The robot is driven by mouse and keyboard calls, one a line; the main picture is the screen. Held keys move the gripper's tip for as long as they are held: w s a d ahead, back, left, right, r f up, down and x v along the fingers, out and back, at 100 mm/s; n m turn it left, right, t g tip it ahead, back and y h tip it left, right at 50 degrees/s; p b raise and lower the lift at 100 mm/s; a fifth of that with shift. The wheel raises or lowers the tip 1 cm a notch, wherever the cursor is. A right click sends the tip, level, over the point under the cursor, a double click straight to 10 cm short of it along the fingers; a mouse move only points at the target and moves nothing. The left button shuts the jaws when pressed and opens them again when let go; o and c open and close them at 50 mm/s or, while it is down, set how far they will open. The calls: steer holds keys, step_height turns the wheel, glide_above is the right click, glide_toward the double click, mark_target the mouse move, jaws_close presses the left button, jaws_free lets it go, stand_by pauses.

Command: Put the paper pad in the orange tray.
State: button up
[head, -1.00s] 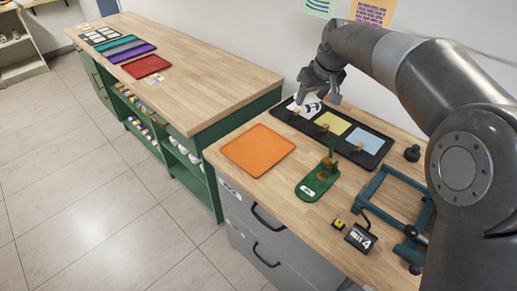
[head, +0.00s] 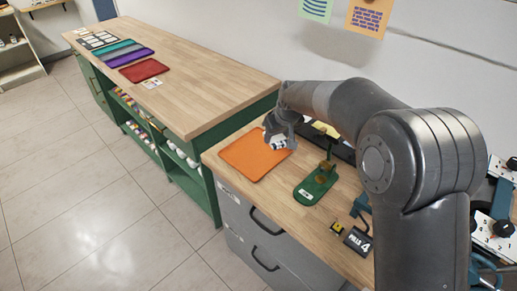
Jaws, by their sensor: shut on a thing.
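The orange tray (head: 245,156) lies flat on the near wooden worktop, close to its left end. My gripper (head: 279,138) is above the tray's right side, with its fingers partly hidden by its own body. It is shut on the paper pad (head: 279,144), a small white piece with dark marks. The pad appears to be held above the tray; I cannot tell its exact height or whether it touches the rim.
A green stand (head: 315,187) is right of the orange tray. Behind my arm, a black tray (head: 343,152) holds a yellow pad (head: 325,129). The long counter (head: 200,80) holds a red tray (head: 146,70).

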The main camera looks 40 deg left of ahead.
glide_above(257, 152)
steer(key=d, duration=0.2)
steer(key=f, duration=0.3)
steer(key=shift+s+a+f, duration=0.2)
steer(key=shift+s+f, duration=0.1)
steer(key=shift+f, duration=2)
steer(key=shift+f, duration=0.15)
steer(key=o, duration=1)
steer(key=v, duration=1.2)
steer(key=shift+d, duration=0.1)
